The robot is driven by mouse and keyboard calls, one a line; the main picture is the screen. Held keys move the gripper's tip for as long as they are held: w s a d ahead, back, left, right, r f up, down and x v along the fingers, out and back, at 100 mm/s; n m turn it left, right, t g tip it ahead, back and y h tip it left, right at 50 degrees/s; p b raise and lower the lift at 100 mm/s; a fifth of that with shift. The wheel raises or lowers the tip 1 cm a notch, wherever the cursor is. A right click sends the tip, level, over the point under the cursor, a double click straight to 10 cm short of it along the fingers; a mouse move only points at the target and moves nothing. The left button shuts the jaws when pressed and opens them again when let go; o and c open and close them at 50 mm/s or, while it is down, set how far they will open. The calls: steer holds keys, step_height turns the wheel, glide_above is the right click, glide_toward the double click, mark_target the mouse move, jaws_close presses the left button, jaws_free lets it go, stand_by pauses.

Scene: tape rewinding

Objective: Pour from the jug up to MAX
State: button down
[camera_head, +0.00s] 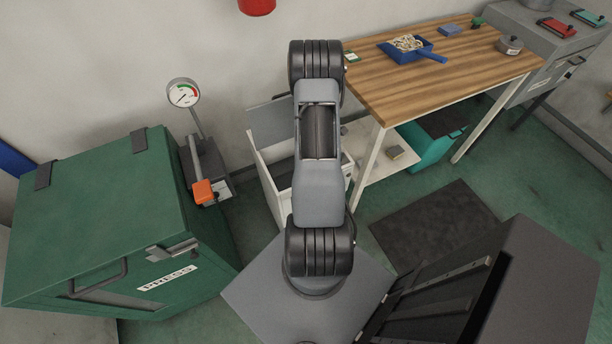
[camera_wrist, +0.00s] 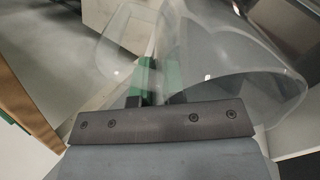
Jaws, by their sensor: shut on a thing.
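A clear, see-through jug (camera_wrist: 225,55) fills the upper right of the wrist view, with its curved rim towards the lower right. A clear loop, seemingly its handle (camera_wrist: 112,58), shows to the left. My gripper (camera_wrist: 160,76) has green fingertips close together between the loop and the body, shut on the jug. I cannot tell whether the jug holds liquid or how far it is tilted. In the head view my own arm hides the gripper and the jug. No MAX mark can be made out in either view.
A green press (camera_head: 120,220) stands at the left, with a dial gauge (camera_head: 184,93) and an orange-ended lever (camera_head: 202,192) beside it. A wooden workbench (camera_head: 450,75) at the right carries a blue dustpan (camera_head: 410,52) and a small metal pot (camera_head: 509,45). A dark mat (camera_head: 435,225) lies on the floor.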

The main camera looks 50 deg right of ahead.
steer(key=shift+r+b, duration=0.1)
steer(key=shift+b, duration=0.7)
steer(key=shift+r+h, duration=0.3)
steer(key=shift+h, duration=0.1)
steer(key=shift+w+r+g+h+b, duration=0.1)
steer(key=shift+g+h+b, duration=0.2)
steer(key=shift+b, duration=0.85)
steer(key=shift+r, duration=0.25)
steer(key=shift+w+a+r+g+h+b, duration=0.15)
steer(key=shift+r+g+h+b, duration=0.45)
steer(key=shift+b, duration=1.35)
steer(key=shift+a+r+h+b, duration=0.15)
steer(key=shift+h+b, duration=0.25)
steer(key=shift+b, duration=0.4)
steer(key=shift+w+a+r+g+h+b, duration=0.15)
steer(key=shift+r+h+b, duration=0.3)
steer(key=shift+b, duration=0.45)
steer(key=shift+a+r+g+h+b, duration=0.25)
steer(key=shift+r+h+b, duration=0.2)
steer(key=shift+b, duration=0.45)
stand_by(0.8)
